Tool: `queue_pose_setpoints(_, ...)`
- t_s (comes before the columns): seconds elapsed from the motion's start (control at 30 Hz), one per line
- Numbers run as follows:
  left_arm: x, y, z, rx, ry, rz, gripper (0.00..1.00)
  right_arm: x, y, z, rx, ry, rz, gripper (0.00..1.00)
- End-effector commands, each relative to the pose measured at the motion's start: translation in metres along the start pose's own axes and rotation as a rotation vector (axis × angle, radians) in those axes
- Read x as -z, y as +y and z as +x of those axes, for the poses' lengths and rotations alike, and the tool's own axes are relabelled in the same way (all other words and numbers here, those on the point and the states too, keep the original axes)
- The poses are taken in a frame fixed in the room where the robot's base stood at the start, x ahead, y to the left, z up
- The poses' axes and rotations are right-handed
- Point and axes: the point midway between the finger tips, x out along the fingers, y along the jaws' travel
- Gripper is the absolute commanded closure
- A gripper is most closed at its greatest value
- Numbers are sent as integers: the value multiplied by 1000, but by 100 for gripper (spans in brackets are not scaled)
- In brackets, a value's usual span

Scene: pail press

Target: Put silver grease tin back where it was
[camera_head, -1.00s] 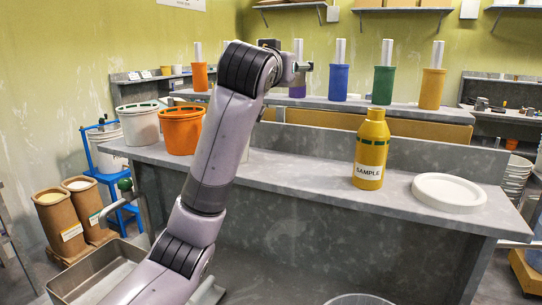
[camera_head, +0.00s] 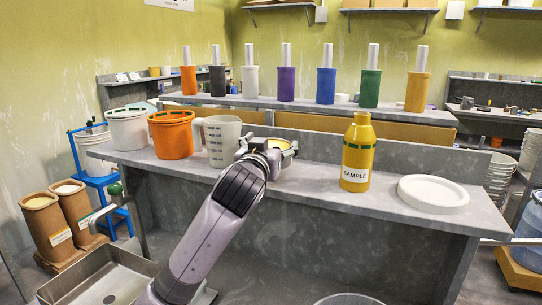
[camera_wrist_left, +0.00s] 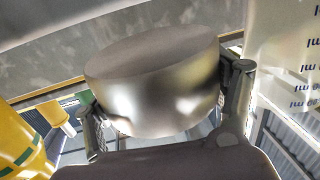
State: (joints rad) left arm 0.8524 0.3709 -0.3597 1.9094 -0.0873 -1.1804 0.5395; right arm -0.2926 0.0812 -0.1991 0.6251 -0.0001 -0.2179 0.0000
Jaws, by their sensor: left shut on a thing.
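The silver grease tin (camera_wrist_left: 155,85) fills the middle of the left wrist view, with a finger of my left gripper (camera_wrist_left: 165,105) on each side of it. I cannot tell whether the tin's base touches the counter. My right gripper is not in view.
On the grey counter (camera_head: 325,190) stand a white pail (camera_head: 128,130), an orange pail (camera_head: 171,137), a clear measuring jug (camera_head: 221,143), the yellow sample bottle (camera_head: 357,158) and a white round lid (camera_head: 432,192). Several coloured cylinders stand on the raised shelf behind.

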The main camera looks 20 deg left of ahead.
Motion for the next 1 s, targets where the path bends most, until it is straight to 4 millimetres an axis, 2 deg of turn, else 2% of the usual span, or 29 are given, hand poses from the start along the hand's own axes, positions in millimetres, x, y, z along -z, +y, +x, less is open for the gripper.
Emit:
queue_pose_setpoints(0.1, -19, 0, 0, 1, -2, 2, 63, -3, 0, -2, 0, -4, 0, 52)
queue_pose_setpoints(0.17, -24, -1, 0, 2, 0, 1, 63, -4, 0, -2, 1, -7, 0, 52)
queue_pose_setpoints(0.5, -29, 0, 0, 1, 1, 0, 63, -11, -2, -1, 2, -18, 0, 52)
queue_pose_setpoints(0.53, -31, 0, 0, 1, -2, 0, 21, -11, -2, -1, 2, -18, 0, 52)
queue_pose_setpoints(0.83, -30, 0, 0, 1, -2, 0, 2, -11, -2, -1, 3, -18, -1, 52)
queue_pose_setpoints(1.0, -30, 0, 0, 1, -2, 0, 2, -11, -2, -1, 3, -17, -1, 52)
